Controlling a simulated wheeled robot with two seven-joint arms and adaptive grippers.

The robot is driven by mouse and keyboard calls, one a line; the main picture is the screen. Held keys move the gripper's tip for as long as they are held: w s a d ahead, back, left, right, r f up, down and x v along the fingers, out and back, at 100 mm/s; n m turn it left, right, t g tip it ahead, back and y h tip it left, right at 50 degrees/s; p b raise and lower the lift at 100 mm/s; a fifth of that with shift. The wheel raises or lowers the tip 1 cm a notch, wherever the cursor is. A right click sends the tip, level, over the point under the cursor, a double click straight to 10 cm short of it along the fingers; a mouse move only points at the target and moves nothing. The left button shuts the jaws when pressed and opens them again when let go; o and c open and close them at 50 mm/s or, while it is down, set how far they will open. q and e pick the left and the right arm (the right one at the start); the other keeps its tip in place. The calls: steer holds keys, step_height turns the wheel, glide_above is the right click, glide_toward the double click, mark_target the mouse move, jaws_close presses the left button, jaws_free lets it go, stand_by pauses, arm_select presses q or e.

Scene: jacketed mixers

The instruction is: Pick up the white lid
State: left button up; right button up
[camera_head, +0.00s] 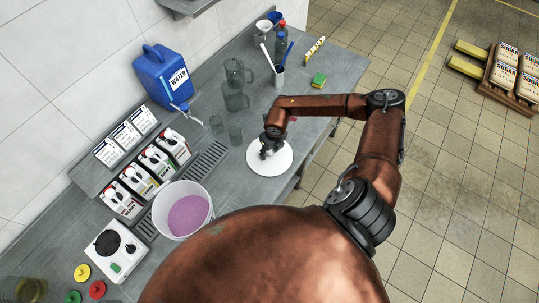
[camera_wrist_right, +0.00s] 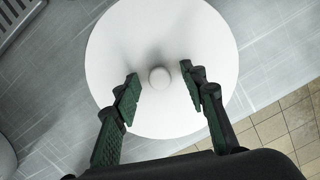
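The white lid (camera_head: 283,161) is a round flat disc lying on the grey table (camera_head: 205,193), near its front edge. In the right wrist view the lid (camera_wrist_right: 160,40) has a small round knob (camera_wrist_right: 160,77) at its middle. My right gripper (camera_head: 266,152) is above the lid. Its two green-padded fingers (camera_wrist_right: 161,88) are apart, one on each side of the knob, with gaps to it. I cannot tell the exact height of the fingertips over the lid. My left gripper is not in view.
A white bucket (camera_head: 165,228) with pink contents stands left of the lid.

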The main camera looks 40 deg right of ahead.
steer(key=shift+c, duration=0.7)
jaws_close()
steer(key=shift+r, duration=0.1)
